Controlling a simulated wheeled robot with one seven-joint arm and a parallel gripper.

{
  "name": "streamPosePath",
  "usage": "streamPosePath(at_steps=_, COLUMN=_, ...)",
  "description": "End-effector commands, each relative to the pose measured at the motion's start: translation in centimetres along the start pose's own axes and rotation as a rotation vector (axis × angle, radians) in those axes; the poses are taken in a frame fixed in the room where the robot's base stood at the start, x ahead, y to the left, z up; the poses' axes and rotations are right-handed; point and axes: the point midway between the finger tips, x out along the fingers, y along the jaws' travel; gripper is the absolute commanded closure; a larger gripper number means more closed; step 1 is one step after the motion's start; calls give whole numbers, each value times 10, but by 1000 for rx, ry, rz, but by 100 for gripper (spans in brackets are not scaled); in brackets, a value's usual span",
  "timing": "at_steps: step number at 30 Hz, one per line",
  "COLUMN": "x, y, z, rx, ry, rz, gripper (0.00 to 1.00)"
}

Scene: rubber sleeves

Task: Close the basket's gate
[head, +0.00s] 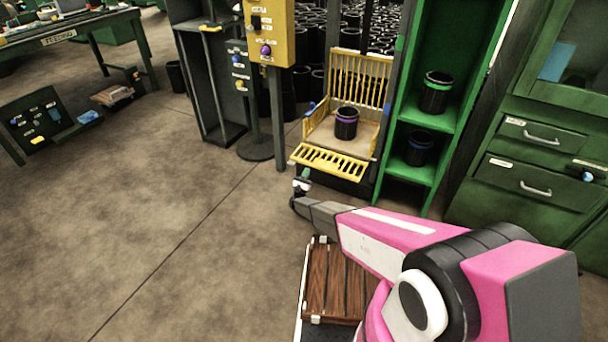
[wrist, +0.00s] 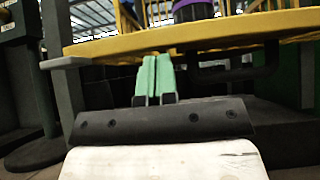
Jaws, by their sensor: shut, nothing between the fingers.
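The yellow basket (head: 358,85) stands against the machine in the head view, with a barred back and a flat floor. Its slotted yellow gate (head: 330,162) is folded down at the front, so the basket is open. A black sleeve with a purple band (head: 346,123) stands upright on the basket floor. My gripper (head: 303,179) is low in front of the gate. In the wrist view my gripper's green fingers (wrist: 154,78) are together and empty, at the yellow gate's edge (wrist: 200,36). I cannot tell whether they touch it. The purple-banded sleeve (wrist: 192,10) shows above.
A green shelf (head: 408,170) right of the basket holds a green-banded sleeve (head: 435,92) and a blue-banded sleeve (head: 419,148). A yellow control box (head: 268,35) on a post stands to the left. Open floor (head: 170,230) lies at the left.

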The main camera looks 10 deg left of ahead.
Motion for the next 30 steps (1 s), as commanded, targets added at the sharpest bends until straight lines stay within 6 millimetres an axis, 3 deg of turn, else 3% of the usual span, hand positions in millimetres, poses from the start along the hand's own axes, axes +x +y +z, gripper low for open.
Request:
streamPosePath(at_steps=19, x=5, y=-6, z=11, rx=1, ry=21, rz=0, gripper=100)
streamPosePath(at_steps=30, x=28, y=-8, z=44, rx=3, ry=235, rz=1, gripper=100)
